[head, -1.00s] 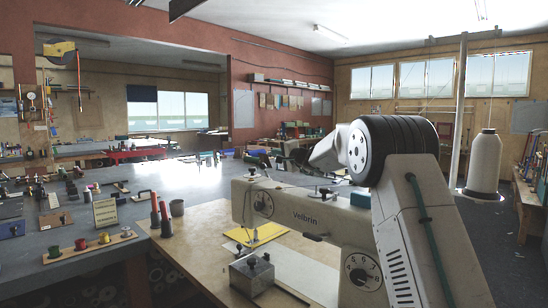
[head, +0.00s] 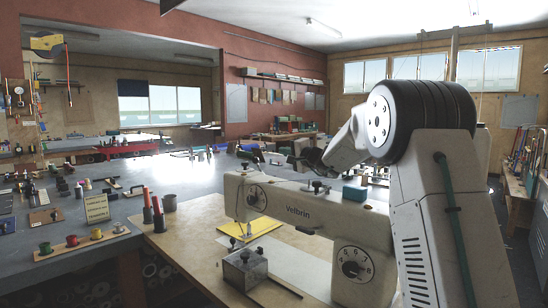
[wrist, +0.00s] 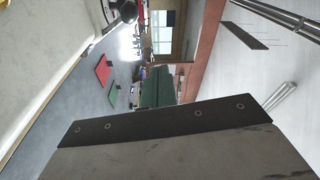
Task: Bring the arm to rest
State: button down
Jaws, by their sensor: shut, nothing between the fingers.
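My arm rises at the right of the head view, with a pale link, a thick black joint and a forearm pointing away to the left. My gripper (head: 311,158) is the small dark part at the forearm's far end, above and behind the sewing machine (head: 300,212). It is shut and empty. The forearm and the distance hide its fingertip detail. In the wrist view, a large grey surface with a dark screwed strip fills the bottom, and I cannot tell what it is.
The sewing machine stands on a wooden table (head: 190,240), with a metal block (head: 245,270) in front. A workbench with spools (head: 97,234) and small tools lies to the left. A white thread cone (head: 483,150) is mostly hidden behind my arm. Open air surrounds the forearm.

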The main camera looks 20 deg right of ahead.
jog(key=s+a+r+n+g+y, duration=0.2)
jog(key=s+a+n+g+y, duration=0.25)
jog(key=s+a, duration=0.7)
jog(key=s+a+f+n+g, duration=0.3)
jog(key=s+a+n+g, duration=0.2)
jog(key=s+a, duration=0.8)
jog(key=s+d+f+n+g+h, duration=0.1)
jog(key=s+f, duration=0.4)
jog(key=s, duration=0.6)
jog(key=s+d+f+n+g+h, duration=0.1)
jog(key=s+f+h, duration=0.4)
jog(key=s, duration=0.7)
jog(key=s+d+f+n+g+h, duration=0.1)
jog(key=s+d+f+g+h, duration=0.2)
jog(key=s, duration=0.8)
notch_tip(320, 180, down, 2)
jog(key=shift+s+d+f+g, duration=0.2)
jog(key=shift+d+g, duration=0.15)
jog(key=shift+g, duration=0.7)
